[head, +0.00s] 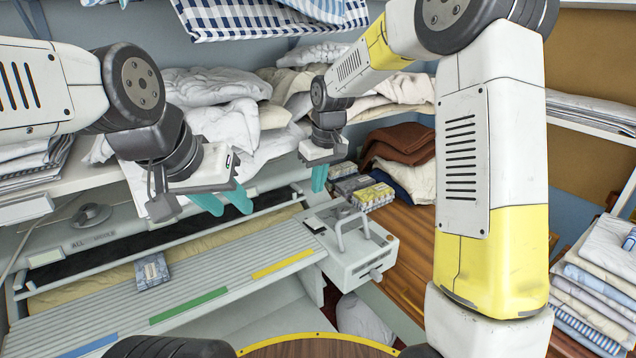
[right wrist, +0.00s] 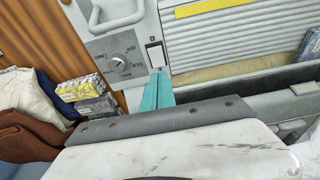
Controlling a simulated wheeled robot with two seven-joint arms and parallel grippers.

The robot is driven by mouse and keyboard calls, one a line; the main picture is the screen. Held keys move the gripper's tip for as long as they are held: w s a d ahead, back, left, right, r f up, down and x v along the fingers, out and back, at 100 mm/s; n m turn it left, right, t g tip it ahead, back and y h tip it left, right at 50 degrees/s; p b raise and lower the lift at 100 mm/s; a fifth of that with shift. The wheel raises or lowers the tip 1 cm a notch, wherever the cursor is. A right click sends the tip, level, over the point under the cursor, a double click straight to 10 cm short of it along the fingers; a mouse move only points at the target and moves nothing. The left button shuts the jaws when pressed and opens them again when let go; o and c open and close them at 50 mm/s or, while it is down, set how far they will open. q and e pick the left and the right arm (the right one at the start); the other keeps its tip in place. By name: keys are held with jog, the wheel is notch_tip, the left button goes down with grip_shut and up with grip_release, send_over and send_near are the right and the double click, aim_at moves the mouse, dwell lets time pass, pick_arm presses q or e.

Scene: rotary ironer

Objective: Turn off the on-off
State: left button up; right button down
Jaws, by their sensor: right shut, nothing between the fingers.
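The on-off switch is a small white rocker (right wrist: 155,56) on a dark plate. It sits on the ironer's grey end housing, beside a dial; in the head view the switch plate (head: 314,224) is small and its rocker position is unclear. My right gripper (head: 319,178) is shut and empty, pointing down above the back of that housing. In the right wrist view its teal fingertips (right wrist: 159,76) lie together just at the near edge of the switch; I cannot tell whether they touch. My left gripper (head: 224,202) is open and empty above the ironer's left part.
The end housing carries a metal handle (head: 350,228) and a dial (right wrist: 119,64), close to the switch. A small packet (head: 151,271) lies on the ironer. Boxes (head: 372,196) and folded cloths (head: 400,150) stand behind right. Pillows fill the shelf behind my grippers.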

send_near(316, 225)
jog(key=x, duration=0.5)
jog(key=shift+w+a, duration=0.3)
jog(key=shift+w, duration=0.1)
jog(key=shift+f, duration=0.65)
jog(key=shift+s+d, duration=0.1)
jog(key=shift+s, duration=0.05)
jog(key=shift+s+d+f, duration=0.15)
jog(key=shift+s+f, duration=0.05)
jog(key=shift+f, duration=0.35)
jog(key=shift+w+r, duration=0.1)
jog(key=shift+w, duration=0.05)
jog(key=shift+w+a+r, duration=0.25)
jog(key=shift+w+a, duration=0.2)
